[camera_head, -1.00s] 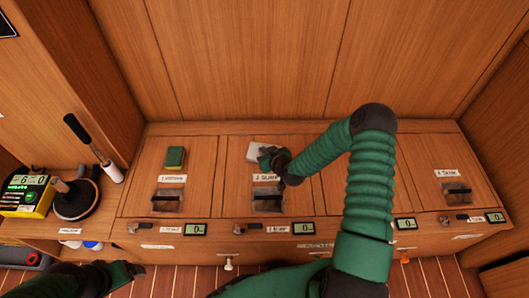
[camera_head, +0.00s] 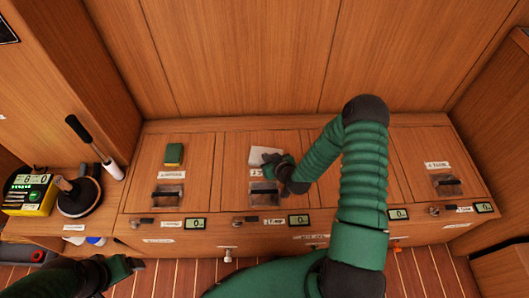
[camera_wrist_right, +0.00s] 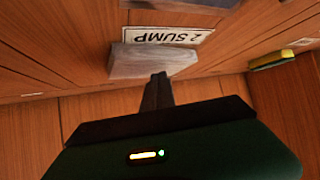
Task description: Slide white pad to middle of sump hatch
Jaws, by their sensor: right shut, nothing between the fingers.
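The white pad (camera_head: 265,152) lies on the upper part of the sump hatch (camera_head: 234,148), behind its label. In the right wrist view the pad (camera_wrist_right: 150,60) is a pale flat block beside the "2 SUMP" label (camera_wrist_right: 165,36). My right gripper (camera_head: 268,162) is shut and empty at the pad's near side, partly covering the label. In the right wrist view its fingertips (camera_wrist_right: 158,78) are close to the pad's edge; I cannot tell if they touch. My left gripper (camera_head: 130,266) is at the lower left, away from the pad; its fingers are unclear.
A green and yellow sponge (camera_head: 174,155) lies on the hatch to the left. A clear-covered recess (camera_head: 263,196) sits at the front of the sump hatch. A black round-based tool (camera_head: 78,196) and a yellow meter (camera_head: 31,195) stand at far left.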

